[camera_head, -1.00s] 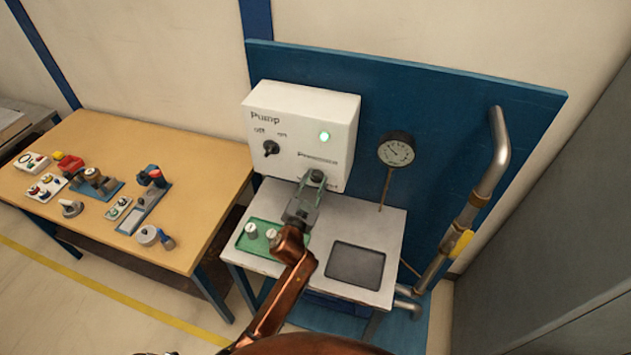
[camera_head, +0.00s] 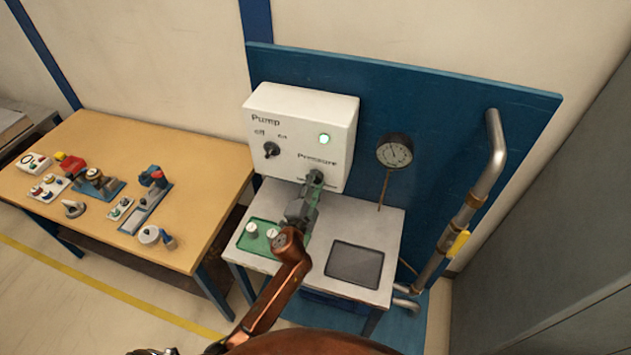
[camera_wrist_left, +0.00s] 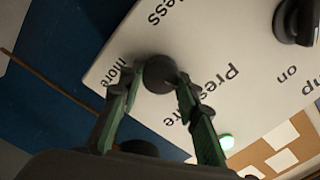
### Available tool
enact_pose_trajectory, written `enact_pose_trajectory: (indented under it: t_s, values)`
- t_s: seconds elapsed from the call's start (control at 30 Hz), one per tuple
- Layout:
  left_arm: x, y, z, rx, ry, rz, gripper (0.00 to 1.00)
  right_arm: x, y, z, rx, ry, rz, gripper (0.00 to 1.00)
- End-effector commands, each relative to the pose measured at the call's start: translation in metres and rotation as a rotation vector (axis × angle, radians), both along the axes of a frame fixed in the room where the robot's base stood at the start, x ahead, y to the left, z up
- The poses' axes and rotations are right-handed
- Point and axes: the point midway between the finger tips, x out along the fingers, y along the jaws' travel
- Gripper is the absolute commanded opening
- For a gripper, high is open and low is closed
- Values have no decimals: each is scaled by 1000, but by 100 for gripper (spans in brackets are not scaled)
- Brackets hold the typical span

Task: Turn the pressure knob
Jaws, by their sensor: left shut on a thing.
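The white pump box (camera_head: 300,125) stands at the back of a small bench against a blue panel. The pressure knob is dark and round; in the left wrist view the knob (camera_wrist_left: 159,75) sits between my two green-and-black fingers. My left gripper (camera_head: 314,182) reaches up to the box below the word "Pressure" and hides most of the knob in the head view. It also shows in the left wrist view (camera_wrist_left: 157,82), shut on the knob. The pump switch (camera_head: 271,150) is a second dark knob, on the box's left side. A green light (camera_head: 324,139) is lit. My right gripper is not in view.
A round pressure gauge (camera_head: 394,151) stands on a thin stem right of the box. The small bench (camera_head: 385,228) bears a green tray (camera_head: 246,245) with two pale-topped knobs and a dark square panel (camera_head: 354,264). A metal pipe (camera_head: 484,183) rises at the right. A wooden table (camera_head: 196,192) with several devices stands left.

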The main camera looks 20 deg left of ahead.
Motion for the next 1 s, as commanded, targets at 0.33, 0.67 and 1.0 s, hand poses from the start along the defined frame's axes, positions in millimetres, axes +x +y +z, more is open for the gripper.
enact_pose_trajectory:
  t_s: [0.33, 0.67, 1.0]
  values:
    - [0, 0, -1, 333, -9, -1, 7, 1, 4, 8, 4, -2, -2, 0]
    - [0, 0, -2, 646, -19, -1, 7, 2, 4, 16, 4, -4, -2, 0]
    - [0, 0, -3, 969, -31, -2, 7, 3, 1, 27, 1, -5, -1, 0]
